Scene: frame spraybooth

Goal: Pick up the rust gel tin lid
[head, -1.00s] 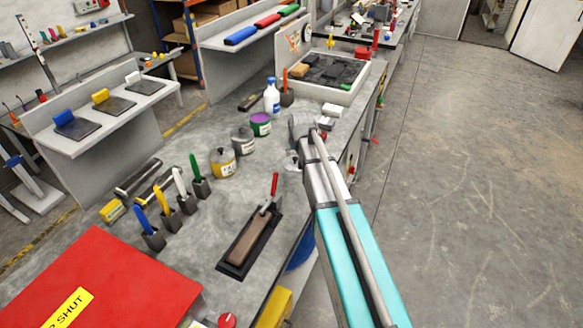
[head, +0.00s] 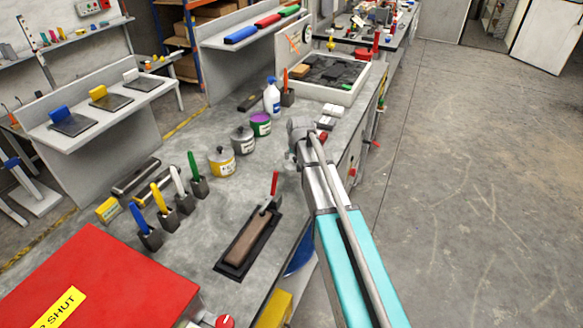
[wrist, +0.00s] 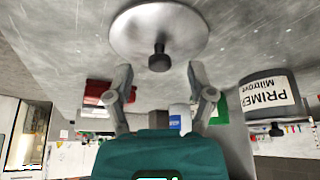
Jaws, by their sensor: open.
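A round pale grey metal lid with a dark knob (wrist: 158,28) lies on the bench; the wrist view, upside down, shows it at the top. No lettering shows on it. My gripper (wrist: 160,72) is open and empty, its two fingers apart and the knob in line with the gap between them, just beyond the tips. I see no contact. In the head view my wrist hides most of the lid and the fingers. An open tin with purple contents (head: 260,124) stands to the left of my wrist.
The grey primer tin (wrist: 268,95) stands close beside the lid; it also shows in the head view (head: 243,140). A yellow tin (head: 222,163), a white bottle (head: 272,97) and a sanding block (head: 248,238) are also on the bench. Open floor lies right of the bench.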

